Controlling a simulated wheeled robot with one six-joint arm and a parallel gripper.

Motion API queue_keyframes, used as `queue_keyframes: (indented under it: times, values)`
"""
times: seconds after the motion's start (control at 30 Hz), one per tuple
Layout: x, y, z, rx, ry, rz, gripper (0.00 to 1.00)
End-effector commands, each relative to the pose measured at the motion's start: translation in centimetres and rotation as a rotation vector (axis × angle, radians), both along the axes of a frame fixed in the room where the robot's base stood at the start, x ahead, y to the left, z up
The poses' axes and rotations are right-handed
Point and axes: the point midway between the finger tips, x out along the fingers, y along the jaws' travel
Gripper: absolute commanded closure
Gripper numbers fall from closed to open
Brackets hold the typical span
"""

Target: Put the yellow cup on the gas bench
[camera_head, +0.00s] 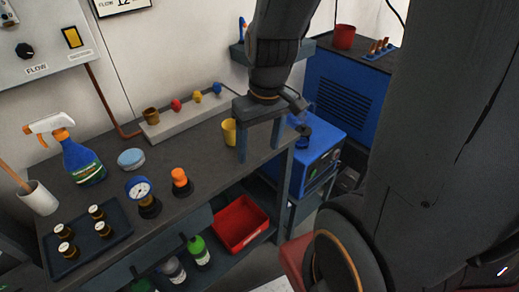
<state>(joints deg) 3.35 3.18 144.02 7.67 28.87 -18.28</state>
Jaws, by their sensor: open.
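The yellow cup (229,132) stands upright on the dark grey bench top (205,152), near its right end. This bench, with a pressure gauge on it and a FLOW panel above, looks like the gas bench. My gripper (259,153) points down at the bench's right end, its two fingers wide apart with nothing between them. The cup is just left of the left finger, outside the jaws, and its right edge is close to or partly behind that finger. I cannot tell whether they touch.
A gauge (140,190), an orange-capped item (181,181), a spray bottle (80,160) and a tray of small bottles (122,227) occupy the bench's left and middle. A valve strip (184,118) runs along the back. A blue machine (322,150) stands right of the bench.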

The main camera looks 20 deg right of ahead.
Motion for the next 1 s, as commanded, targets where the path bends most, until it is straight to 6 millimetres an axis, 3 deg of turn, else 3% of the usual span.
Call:
queue_keyframes:
  times: [0.27, 1.0]
  values:
    - [-1.25, 0.47, -0.51, -0.047, -0.011, -0.136, 0.35]
    - [-1.26, 0.46, -0.52, -0.048, -0.012, -0.145, 0.35]
